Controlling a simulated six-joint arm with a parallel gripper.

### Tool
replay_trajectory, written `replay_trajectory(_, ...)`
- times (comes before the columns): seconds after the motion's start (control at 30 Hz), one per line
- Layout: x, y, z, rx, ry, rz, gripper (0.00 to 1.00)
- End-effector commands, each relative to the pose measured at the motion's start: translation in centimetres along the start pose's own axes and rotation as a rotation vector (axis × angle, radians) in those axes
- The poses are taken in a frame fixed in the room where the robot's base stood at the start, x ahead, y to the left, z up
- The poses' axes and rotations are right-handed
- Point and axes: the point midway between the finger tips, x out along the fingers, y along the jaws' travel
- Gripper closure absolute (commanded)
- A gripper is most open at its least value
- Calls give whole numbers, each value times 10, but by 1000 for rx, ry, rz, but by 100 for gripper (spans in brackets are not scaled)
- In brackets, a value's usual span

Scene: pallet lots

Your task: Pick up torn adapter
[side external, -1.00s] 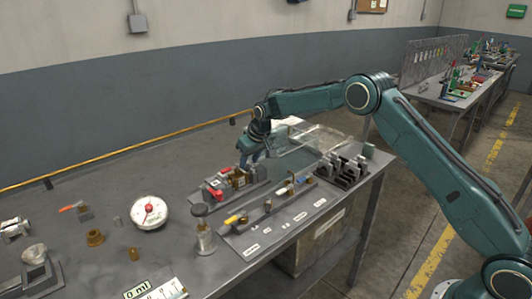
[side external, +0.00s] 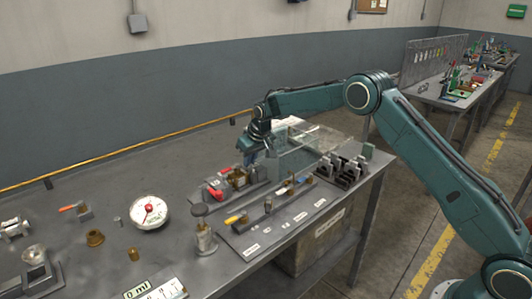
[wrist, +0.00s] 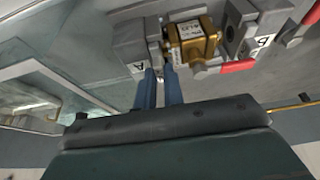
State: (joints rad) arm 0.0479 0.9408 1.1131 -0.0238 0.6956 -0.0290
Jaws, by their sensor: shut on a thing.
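My gripper (wrist: 159,72) shows in the wrist view as two blue fingers close together, at the left side of a brass valve block (wrist: 192,38) with white labels. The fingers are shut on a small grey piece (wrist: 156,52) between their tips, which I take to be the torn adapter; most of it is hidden. The brass block sits in a grey fixture between parts marked A and B. In the side view my gripper (side external: 250,157) is low over the right end of this fixture, and the held piece cannot be made out there.
A red-handled part (side external: 214,193) lies at the fixture's left. In front is a labelled plate (side external: 262,238) with several small fittings. A black rack (side external: 343,170) stands at the right, near a clear panel (side external: 318,138).

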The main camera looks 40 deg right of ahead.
Motion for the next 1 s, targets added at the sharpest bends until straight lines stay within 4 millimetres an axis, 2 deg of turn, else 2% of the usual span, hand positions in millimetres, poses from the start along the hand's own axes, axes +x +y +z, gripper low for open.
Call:
replay_trajectory(0.27,-13,0,-7,0,5,0,100)
replay_trajectory(0.47,-38,0,-17,0,6,0,100)
replay_trajectory(1.0,-144,0,-61,0,5,0,100)
